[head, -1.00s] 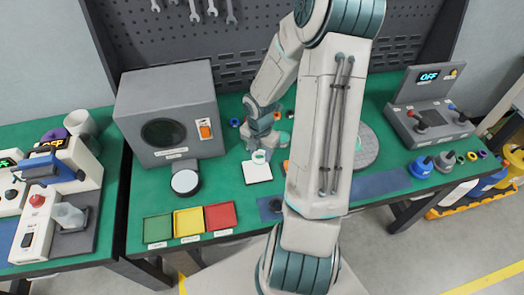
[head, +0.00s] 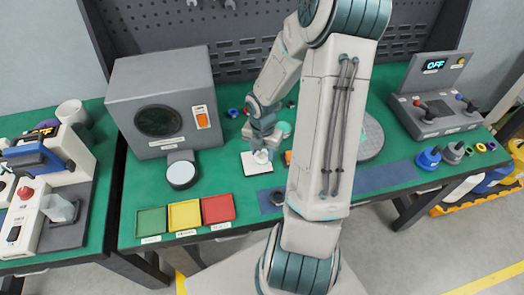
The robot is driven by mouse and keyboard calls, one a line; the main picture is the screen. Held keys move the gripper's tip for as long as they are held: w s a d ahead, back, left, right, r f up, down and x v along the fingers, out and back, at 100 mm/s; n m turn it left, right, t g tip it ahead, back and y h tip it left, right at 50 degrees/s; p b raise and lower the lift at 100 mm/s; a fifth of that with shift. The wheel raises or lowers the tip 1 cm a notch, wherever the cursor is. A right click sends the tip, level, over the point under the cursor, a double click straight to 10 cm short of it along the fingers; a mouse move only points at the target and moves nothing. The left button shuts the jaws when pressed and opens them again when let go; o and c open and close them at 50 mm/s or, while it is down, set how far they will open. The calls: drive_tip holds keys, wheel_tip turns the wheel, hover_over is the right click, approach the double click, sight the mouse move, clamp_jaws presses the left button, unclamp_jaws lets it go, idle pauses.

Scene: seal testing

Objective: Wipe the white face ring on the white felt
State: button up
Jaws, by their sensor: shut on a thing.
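The white felt (head: 250,166) is a small pale square lying flat on the green bench top, left of my large arm link in the head view. My gripper (head: 262,148) points down over the felt and is shut on the white face ring (head: 262,157). The ring is small, pale and partly hidden by the fingers. It shows over the felt's upper right part; I cannot tell whether it touches the felt.
A grey box with a round dark window (head: 158,121) stands to the left, with a round white-topped disc (head: 181,174) before it. Green (head: 151,222), yellow (head: 184,215) and red (head: 218,208) trays line the front edge. A control box (head: 434,112) stands at right.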

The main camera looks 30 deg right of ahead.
idle(0.3)
drive_tip(key=shift+f+b, duration=0.7)
drive_tip(key=shift+f, duration=0.2)
drive_tip(key=o, duration=0.5)
drive_tip(key=shift+f, duration=0.1)
drive_tip(key=c, duration=0.5)
drive_tip(key=shift+r, duration=0.2)
drive_tip(key=shift+r+p, duration=0.5)
drive_tip(key=shift+p, duration=0.35)
